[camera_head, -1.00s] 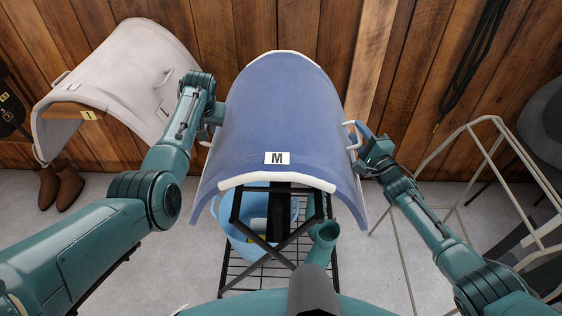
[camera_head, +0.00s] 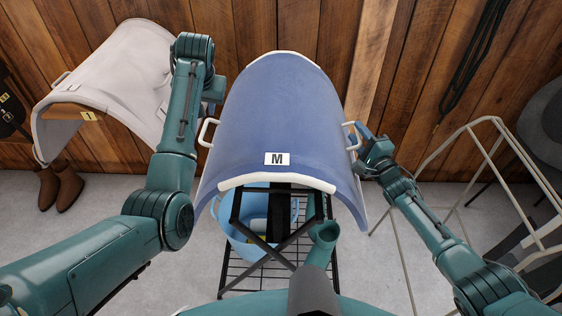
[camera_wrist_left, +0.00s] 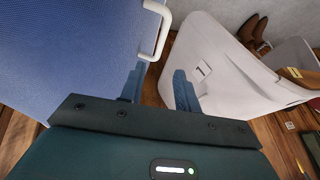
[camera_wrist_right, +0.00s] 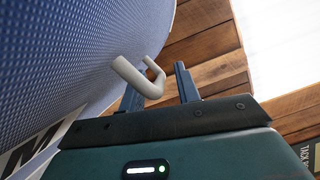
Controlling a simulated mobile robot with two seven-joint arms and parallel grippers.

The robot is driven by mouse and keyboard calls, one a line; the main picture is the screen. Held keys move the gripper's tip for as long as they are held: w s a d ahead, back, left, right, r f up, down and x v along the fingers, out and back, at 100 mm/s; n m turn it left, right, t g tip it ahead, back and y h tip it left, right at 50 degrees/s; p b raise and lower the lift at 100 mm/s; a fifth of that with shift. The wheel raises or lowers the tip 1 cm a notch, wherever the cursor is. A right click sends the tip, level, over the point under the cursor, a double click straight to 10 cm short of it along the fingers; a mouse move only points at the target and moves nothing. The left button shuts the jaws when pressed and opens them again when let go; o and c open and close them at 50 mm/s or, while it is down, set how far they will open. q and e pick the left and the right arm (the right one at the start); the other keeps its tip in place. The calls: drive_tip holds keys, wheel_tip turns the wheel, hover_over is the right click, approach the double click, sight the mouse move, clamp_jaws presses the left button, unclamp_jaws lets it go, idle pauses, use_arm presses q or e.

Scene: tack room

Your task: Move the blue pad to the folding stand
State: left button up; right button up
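The blue pad (camera_head: 275,115), marked M, lies draped over a black rack (camera_head: 275,245) in the middle of the head view. It has a pale handle on each side. My left gripper (camera_head: 216,92) is open and empty; in the left wrist view its fingers (camera_wrist_left: 158,85) are spread, and the left handle (camera_wrist_left: 160,32) is apart from them, past the tips. My right gripper (camera_head: 364,136) is at the right handle (camera_head: 353,136). In the right wrist view its fingers (camera_wrist_right: 158,82) are spread, with the handle by the left finger. The folding stand (camera_head: 470,135) is a beige tube frame at the right.
A white pad (camera_head: 120,75) on a wooden support stands at the left, behind my left arm. Brown boots (camera_head: 60,185) are on the floor below it. A blue bucket (camera_head: 235,235) sits under the blue pad. A plank wall closes the back; a dark chair-like thing is far right.

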drive_tip(key=shift+s+d, duration=0.1)
drive_tip(key=shift+s, duration=0.05)
use_arm(q)
drive_tip(key=shift+s+d+r, duration=0.1)
drive_tip(key=shift+s+r, duration=0.05)
drive_tip(key=shift+r, duration=0.2)
use_arm(e)
drive_tip(key=v, duration=1.1)
drive_tip(key=shift+s+d, duration=0.15)
drive_tip(key=shift+s, duration=0.2)
